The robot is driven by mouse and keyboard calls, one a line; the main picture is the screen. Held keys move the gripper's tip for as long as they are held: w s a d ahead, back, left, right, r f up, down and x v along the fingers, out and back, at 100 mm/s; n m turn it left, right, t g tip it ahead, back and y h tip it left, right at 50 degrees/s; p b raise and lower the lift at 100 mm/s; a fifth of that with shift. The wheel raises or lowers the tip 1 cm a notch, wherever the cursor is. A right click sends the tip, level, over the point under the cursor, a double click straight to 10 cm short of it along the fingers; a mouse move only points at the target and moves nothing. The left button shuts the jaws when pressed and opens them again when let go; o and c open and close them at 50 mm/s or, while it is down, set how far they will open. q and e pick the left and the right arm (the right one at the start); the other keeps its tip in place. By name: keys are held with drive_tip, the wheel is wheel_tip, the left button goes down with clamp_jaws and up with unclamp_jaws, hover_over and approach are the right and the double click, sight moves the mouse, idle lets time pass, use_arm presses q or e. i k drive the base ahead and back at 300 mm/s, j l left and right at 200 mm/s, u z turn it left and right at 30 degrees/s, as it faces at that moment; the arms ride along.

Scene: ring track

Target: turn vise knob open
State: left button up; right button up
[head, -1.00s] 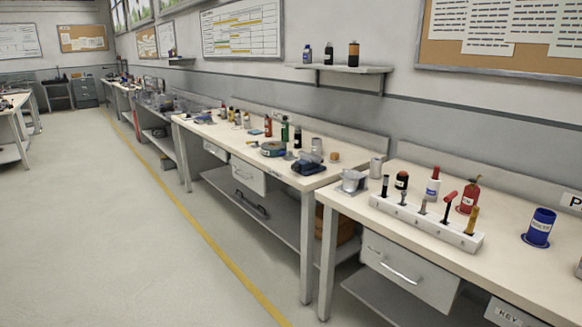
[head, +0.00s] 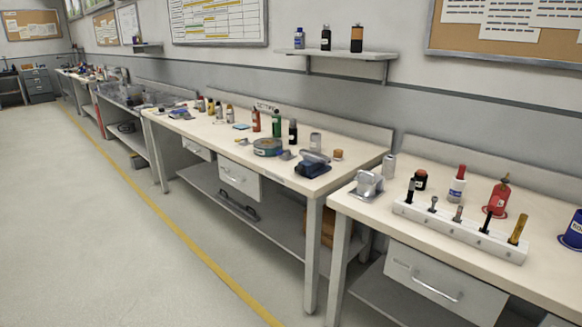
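A dark blue device with a grey top (head: 313,165), which looks like a small vise, sits at the near right end of the middle workbench (head: 345,180). A silver-grey metal block (head: 367,184) sits at the left end of the nearest bench and could also be a vise. I cannot make out a knob on either one or tell its position. Neither of my grippers is in view.
A white tool rack (head: 410,211) with several upright tools stands on the nearest bench (head: 350,205), with a red bottle (head: 499,197) behind it. A narrow gap separates the two benches. Open floor (head: 110,235) with a yellow line (head: 180,218) lies to the left.

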sight(299, 169)
drive_tip(key=i+j, duration=0.25)
drive_tip(key=i+j+z, duration=0.1)
drive_tip(key=j, duration=0.35)
drive_tip(key=i+j, duration=0.3)
drive_tip(key=i+j+z, duration=0.1)
drive_tip(key=i+j, duration=0.15)
drive_tip(key=j, duration=0.15)
drive_tip(key=i+j, duration=0.2)
drive_tip(key=j, duration=0.2)
drive_tip(key=i+j+z, duration=0.1)
drive_tip(key=j, duration=0.25)
drive_tip(key=i+j, duration=0.25)
drive_tip(key=j, duration=0.15)
drive_tip(key=i+z, duration=0.05)
